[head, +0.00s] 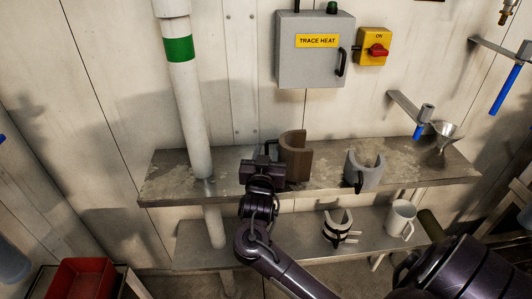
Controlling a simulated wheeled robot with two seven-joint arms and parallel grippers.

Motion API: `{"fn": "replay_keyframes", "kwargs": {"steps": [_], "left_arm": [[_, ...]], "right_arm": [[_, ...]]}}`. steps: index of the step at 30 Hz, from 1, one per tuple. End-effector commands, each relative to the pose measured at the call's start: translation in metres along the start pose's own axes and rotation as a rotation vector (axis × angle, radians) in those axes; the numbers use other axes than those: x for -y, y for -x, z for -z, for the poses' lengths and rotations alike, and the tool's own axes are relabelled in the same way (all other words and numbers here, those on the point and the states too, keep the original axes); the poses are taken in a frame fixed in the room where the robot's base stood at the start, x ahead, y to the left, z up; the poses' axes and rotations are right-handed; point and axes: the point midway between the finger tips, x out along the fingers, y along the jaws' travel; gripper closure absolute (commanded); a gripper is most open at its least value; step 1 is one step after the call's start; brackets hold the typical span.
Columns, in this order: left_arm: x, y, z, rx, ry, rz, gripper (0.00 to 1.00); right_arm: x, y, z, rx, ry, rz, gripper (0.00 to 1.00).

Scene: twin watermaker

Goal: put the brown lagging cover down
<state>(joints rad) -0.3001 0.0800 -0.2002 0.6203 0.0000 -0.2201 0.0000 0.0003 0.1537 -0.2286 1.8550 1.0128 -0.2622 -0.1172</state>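The brown lagging cover (296,157) is an upright, open-sided sleeve at the middle of the upper steel shelf (410,166). Its dark handle is on its left side. My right gripper (270,162) is at that handle, left of the cover, and looks shut on it, though the fingertips are small and dark against the handle. The cover's lower edge is partly behind my gripper, so I cannot tell whether it rests on the shelf or hangs just above. My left gripper is not in view.
A grey lagging cover (366,172) stands to the right on the upper shelf, with a metal funnel (443,137) beyond. A white pipe (186,110) passes the shelf at left. The lower shelf holds a strapped pale sleeve (337,229) and a white mug (400,218).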

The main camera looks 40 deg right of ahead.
Motion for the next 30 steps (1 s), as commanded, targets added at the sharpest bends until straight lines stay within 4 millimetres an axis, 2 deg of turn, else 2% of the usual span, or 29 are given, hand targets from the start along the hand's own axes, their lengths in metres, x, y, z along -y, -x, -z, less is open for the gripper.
{"fn": "replay_keyframes", "kwargs": {"steps": [9,11,14,24,30], "left_arm": [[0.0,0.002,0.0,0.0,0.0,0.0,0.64],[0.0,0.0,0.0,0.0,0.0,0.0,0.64],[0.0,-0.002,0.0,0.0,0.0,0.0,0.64],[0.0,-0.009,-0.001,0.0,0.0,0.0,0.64],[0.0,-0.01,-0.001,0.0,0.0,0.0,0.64]], "right_arm": [[0.0,0.0,0.005,-0.002,-0.001,0.0,0.68],[0.001,0.005,0.002,0.0,-0.001,0.001,0.68],[0.001,0.021,0.001,0.002,-0.003,0.003,0.68],[0.0,0.092,0.001,0.004,-0.002,0.001,0.68],[0.0,0.115,0.003,0.001,-0.001,0.0,0.68]]}}
